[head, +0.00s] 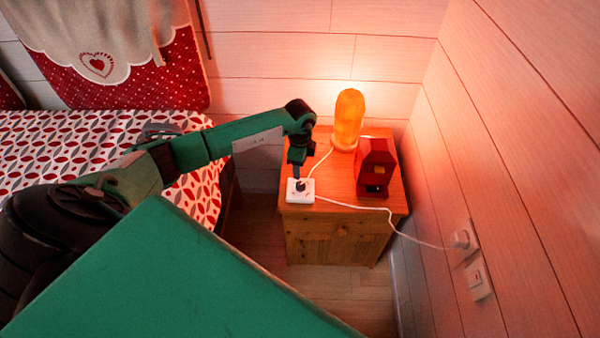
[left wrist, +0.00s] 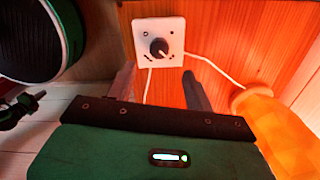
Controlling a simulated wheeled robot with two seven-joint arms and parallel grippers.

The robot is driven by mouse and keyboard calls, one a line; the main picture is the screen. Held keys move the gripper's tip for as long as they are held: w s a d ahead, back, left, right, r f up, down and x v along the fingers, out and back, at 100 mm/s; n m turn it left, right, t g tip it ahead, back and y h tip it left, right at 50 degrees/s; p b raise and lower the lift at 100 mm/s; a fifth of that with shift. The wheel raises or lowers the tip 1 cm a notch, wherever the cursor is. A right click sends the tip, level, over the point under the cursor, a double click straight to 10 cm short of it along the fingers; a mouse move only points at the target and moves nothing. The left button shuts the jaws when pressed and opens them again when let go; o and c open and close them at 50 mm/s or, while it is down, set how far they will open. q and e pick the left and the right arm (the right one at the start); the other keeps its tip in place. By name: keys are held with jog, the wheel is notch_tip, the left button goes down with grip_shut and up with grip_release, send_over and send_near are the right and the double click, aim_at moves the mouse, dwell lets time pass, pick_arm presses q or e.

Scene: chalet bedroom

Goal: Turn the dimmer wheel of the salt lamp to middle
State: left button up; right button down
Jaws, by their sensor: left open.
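The salt lamp (head: 348,118) stands glowing orange at the back of the wooden nightstand. Its dimmer is a white square box (head: 300,197) at the nightstand's front left, joined by a white cord. In the left wrist view the dimmer box (left wrist: 174,28) shows its black wheel (left wrist: 159,47) with a pale pointer mark, and small marks on the face. My left gripper (head: 299,176) points down over the box. In the wrist view its two fingers (left wrist: 160,82) are apart, with the wheel ahead of the gap and nothing between them. My right gripper is not in view.
A red house-shaped object (head: 376,168) stands right of the lamp on the nightstand (head: 330,208). A white cord runs to a wall socket (head: 462,240) at right, with a switch (head: 479,279) below. The patterned bed (head: 60,140) is at left.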

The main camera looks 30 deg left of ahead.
pick_arm(q)
notch_tip(320, 180, up, 5)
jog(key=shift+f, duration=0.1)
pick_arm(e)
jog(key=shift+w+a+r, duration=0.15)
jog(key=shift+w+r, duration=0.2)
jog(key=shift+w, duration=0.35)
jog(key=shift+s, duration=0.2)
